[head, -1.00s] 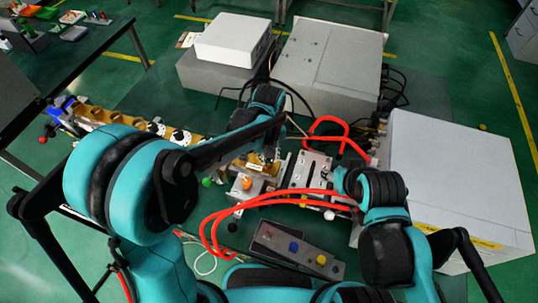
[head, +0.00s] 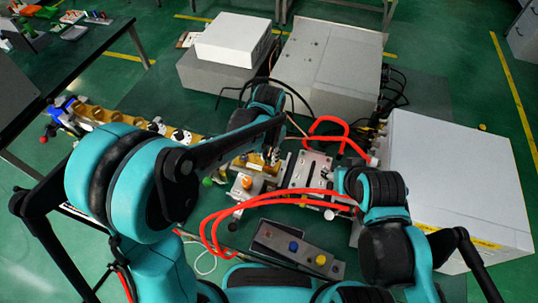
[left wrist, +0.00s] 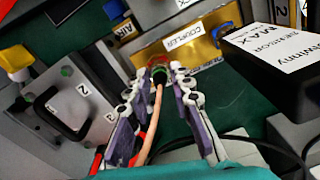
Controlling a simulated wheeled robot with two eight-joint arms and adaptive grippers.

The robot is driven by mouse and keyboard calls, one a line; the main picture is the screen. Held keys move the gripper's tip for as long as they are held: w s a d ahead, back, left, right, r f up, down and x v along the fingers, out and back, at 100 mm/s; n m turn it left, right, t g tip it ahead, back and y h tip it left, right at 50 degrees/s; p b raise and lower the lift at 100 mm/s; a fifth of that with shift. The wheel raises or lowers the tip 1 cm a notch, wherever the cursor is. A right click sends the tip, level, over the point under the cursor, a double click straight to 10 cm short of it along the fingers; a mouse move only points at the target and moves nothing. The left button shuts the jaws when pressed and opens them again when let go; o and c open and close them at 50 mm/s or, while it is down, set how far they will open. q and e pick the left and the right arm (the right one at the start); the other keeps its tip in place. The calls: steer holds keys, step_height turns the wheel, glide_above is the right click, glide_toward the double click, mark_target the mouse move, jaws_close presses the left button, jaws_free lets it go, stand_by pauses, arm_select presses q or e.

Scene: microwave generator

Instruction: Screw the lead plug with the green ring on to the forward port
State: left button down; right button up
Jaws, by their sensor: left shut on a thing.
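A copper-coloured lead (left wrist: 148,135) runs back from the plug between the fingers. The plug's front end is at a reddish round fitting at the lower left edge of the brass coupler block (left wrist: 207,50). I cannot tell whether this is the forward port or whether the threads engage. In the head view, my left gripper (head: 270,155) is over the brass parts, its tips small. My right gripper (head: 338,182) is mostly hidden by its arm.
A black labelled box (left wrist: 270,65) stands close to the right of the coupler. Numbered grey blocks (left wrist: 75,100) stand on the left. In the head view, red hoses (head: 270,200) curve in front, and a large white cabinet (head: 455,180) stands at right.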

arm_select(q)
steer(key=shift+m, duration=0.5)
steer(key=c, duration=1.3)
jaws_free()
step_height(320, 180, up, 12)
